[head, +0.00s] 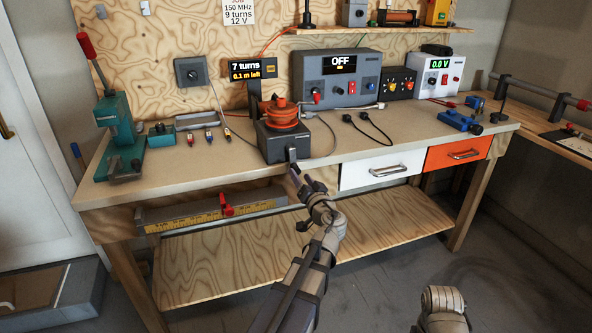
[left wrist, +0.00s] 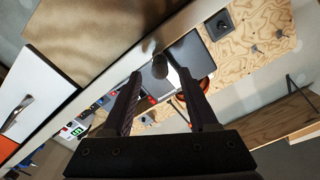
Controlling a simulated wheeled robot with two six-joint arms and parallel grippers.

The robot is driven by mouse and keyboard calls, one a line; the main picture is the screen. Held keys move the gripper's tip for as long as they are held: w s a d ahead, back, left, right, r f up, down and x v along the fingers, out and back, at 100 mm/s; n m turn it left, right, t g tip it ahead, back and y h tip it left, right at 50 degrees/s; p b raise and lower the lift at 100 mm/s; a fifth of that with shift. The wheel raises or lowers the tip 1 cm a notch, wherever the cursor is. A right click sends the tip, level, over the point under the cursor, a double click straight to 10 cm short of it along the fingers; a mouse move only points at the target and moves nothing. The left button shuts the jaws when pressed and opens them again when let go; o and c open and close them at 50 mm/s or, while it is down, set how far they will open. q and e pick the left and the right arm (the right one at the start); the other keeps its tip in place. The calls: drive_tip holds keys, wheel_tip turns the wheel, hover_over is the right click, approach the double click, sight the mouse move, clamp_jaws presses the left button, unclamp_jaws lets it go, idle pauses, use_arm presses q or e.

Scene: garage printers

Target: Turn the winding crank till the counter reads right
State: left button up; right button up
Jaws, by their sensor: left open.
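The winding machine (head: 284,141) is a dark grey box with an orange coil former (head: 283,112) on top, at the bench's front edge. Its crank (head: 291,155) is on the front face. The counter (head: 246,71) behind it reads "7 turns" and "0.1 m left". The card (head: 238,10) on the wall says 150 MHz, 9 turns, 12 V. My left gripper (head: 301,178) is open just in front of the crank. In the left wrist view the dark crank knob (left wrist: 160,68) shows between the open fingertips; contact cannot be told. My right gripper is not in view.
A grey supply reading OFF (head: 343,66) and a white meter (head: 441,76) stand at the bench's back. A teal press (head: 118,130) stands at left. A white drawer (head: 380,170) and an orange drawer (head: 455,154) lie right of my left gripper.

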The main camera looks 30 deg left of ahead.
sight(296, 169)
use_arm(q)
drive_tip(key=shift+x, duration=2.6)
clamp_jaws()
